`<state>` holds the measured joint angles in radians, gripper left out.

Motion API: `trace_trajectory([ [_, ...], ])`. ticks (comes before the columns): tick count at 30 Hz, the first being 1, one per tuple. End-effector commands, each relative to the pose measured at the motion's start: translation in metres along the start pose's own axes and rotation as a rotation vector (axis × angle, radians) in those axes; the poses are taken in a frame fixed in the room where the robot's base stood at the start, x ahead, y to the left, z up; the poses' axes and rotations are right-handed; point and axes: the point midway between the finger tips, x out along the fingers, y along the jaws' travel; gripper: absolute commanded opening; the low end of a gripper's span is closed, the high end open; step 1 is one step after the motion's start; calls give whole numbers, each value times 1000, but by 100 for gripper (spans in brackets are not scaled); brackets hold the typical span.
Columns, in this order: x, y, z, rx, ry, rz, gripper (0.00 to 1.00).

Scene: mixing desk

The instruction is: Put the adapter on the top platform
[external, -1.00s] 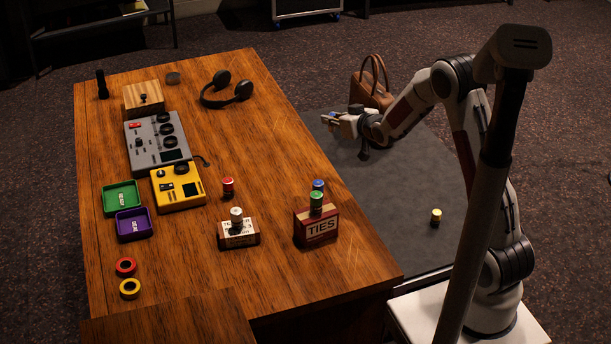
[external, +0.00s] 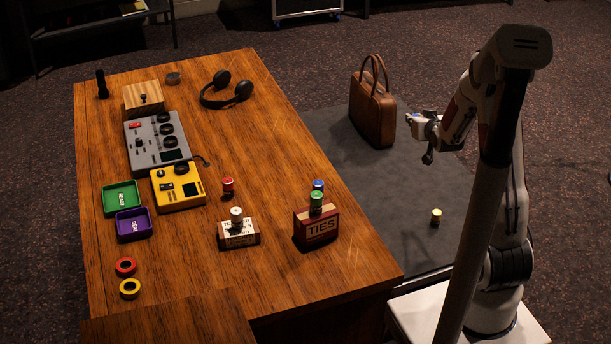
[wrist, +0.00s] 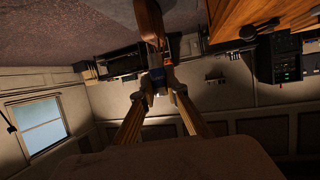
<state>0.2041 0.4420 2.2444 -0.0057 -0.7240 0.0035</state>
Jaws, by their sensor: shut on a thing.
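My gripper (external: 415,119) is raised in the air right of the desk, beside the brown handbag. In the wrist view its fingertips (wrist: 157,86) are shut on a small bluish object (wrist: 157,75), apparently the adapter; its full shape is hard to make out. I cannot tell which surface is the top platform.
The brown handbag (external: 373,115) stands on the floor mat, with a yellow-capped cylinder (external: 435,217) nearer my base. A grey mixer (external: 150,154), a yellow unit (external: 190,198), trays and headphones (external: 243,90) occupy the desk (external: 270,140). The desk's right side is mostly clear.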

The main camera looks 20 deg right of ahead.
Motion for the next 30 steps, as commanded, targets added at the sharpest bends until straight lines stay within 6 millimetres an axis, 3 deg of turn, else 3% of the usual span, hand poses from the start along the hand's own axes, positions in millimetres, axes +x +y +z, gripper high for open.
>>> trace_trajectory([
  [7,10,-1,24,-1,-4,-2,0],
  [30,55,-1,134,-1,-4,-2,0],
])
